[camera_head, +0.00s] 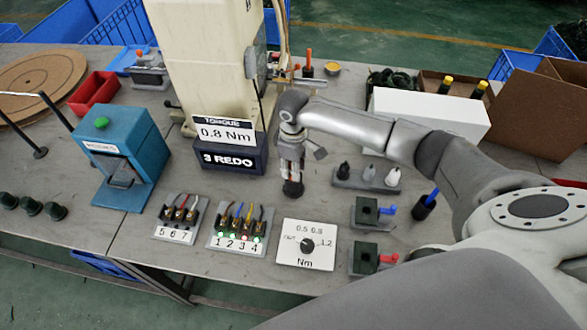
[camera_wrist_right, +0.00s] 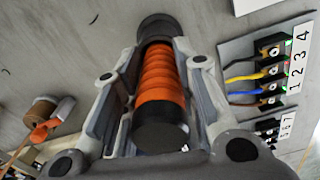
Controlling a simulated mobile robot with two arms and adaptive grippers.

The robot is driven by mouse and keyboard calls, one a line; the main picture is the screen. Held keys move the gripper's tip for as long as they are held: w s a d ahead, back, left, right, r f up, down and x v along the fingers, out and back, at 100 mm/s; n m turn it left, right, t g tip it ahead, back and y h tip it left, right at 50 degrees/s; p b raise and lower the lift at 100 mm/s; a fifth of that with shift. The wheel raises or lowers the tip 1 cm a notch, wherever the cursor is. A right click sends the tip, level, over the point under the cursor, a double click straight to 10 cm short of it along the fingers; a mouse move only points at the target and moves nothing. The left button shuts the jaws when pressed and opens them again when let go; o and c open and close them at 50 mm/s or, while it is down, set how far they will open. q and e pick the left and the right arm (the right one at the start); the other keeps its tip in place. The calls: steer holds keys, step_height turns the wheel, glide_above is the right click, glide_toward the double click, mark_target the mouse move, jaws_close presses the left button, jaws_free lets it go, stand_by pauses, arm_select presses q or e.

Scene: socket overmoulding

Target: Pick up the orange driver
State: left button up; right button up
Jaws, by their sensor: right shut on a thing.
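The orange driver (camera_wrist_right: 160,75) has a ribbed orange handle with black ends. In the right wrist view it lies lengthwise between the fingers of my right gripper (camera_wrist_right: 158,62), which is shut on it. In the head view my right gripper (camera_head: 290,160) points down over the middle of the table, in front of the torque machine. The dark end of the driver (camera_head: 292,188) shows below the fingers, while the fingers hide most of the handle. I cannot tell whether that end touches the table. My left gripper is not in view.
The torque machine (camera_head: 240,155) stands behind my right gripper. In front are numbered terminal blocks (camera_head: 237,240) and a white dial plate (camera_head: 290,256).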

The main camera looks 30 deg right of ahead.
jaws_close()
